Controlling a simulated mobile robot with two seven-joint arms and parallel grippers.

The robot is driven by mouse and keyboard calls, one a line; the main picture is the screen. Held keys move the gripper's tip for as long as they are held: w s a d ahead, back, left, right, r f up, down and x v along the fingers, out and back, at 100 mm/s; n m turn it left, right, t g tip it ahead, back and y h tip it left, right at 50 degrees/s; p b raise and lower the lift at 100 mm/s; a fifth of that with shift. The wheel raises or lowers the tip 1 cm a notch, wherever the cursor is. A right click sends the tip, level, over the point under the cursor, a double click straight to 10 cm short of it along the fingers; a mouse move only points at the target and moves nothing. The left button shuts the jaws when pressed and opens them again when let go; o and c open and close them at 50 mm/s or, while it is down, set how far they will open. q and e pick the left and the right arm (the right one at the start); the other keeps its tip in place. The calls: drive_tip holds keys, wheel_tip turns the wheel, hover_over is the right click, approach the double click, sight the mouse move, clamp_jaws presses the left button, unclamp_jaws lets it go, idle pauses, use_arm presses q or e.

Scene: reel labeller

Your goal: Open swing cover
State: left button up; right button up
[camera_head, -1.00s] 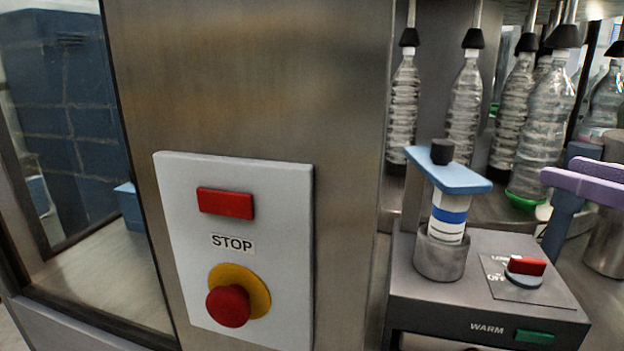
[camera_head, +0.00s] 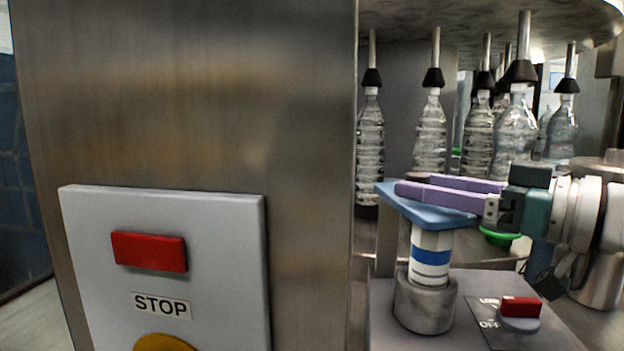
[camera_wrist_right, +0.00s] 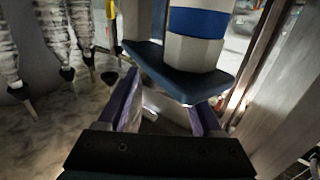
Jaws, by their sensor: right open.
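The blue swing cover (camera_head: 420,214) lies flat on top of an upright white reel with a blue band (camera_head: 430,259), which stands in a grey round holder (camera_head: 425,305). My right gripper (camera_head: 415,184) comes in from the right, with its two purple fingers apart just above the cover. The fingers mostly hide the black knob on the cover, and I cannot tell whether they touch it. In the right wrist view the cover (camera_wrist_right: 178,76) and reel (camera_wrist_right: 197,22) appear upside down, close to the open fingers (camera_wrist_right: 165,97). My left gripper is out of view.
A steel column carries a white STOP panel (camera_head: 225,222) with a red block at the left. Several clear bottles (camera_head: 431,130) hang behind the cover. The grey warmer base (camera_head: 465,338) has a red-topped switch (camera_head: 520,312) right of the reel.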

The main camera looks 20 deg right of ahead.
drive_tip(key=shift+x, duration=0.9)
clamp_jaws()
idle(0.9)
